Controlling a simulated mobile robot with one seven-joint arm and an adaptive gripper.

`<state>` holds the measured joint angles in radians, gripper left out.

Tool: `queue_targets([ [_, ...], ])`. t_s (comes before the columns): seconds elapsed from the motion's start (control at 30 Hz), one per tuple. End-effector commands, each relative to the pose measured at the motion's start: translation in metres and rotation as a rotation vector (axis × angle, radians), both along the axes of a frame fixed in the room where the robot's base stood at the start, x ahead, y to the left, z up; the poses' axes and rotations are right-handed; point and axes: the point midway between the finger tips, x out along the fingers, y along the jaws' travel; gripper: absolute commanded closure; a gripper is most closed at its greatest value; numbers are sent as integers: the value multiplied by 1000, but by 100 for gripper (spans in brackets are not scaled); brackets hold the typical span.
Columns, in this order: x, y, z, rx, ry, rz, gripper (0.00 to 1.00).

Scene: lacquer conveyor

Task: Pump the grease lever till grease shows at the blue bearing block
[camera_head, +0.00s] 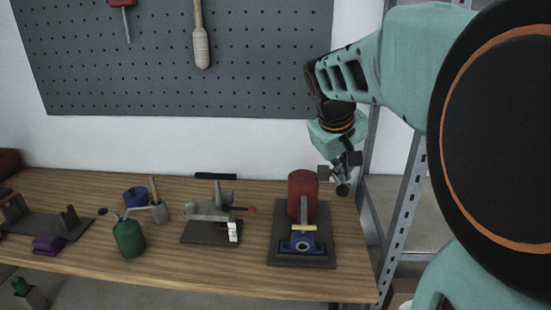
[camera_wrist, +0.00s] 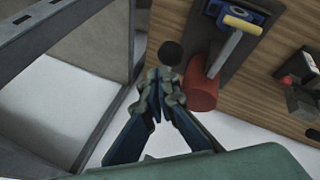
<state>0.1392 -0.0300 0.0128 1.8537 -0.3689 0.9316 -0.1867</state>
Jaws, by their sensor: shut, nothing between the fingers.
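The blue bearing block (camera_head: 301,244) sits at the front of a dark base plate (camera_head: 287,261); it also shows at the top of the wrist view (camera_wrist: 252,12). A grey bar (camera_head: 304,209) runs back from there to a red cylinder (camera_head: 302,185). A black ball (camera_wrist: 171,53), possibly the grease lever's knob, is just beyond my fingertips, beside the red cylinder; its rod is not visible. My gripper (camera_wrist: 166,73) is shut and empty, at the bench's right end; contact is unclear.
A grey metal shelf frame (camera_head: 401,200) stands close to the right of my gripper. A grey clamp-like fixture (camera_head: 210,208), a green can (camera_head: 129,238) and a purple block (camera_head: 48,244) stand to the left on the wooden bench (camera_head: 190,273). A pegboard (camera_head: 270,60) hangs behind.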

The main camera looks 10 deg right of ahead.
Motion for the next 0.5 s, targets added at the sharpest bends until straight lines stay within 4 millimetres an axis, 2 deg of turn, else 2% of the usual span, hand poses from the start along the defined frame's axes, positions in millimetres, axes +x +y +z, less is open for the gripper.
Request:
queue_targets([
  [0.5,-2,1,-7,0,1,0,100],
])
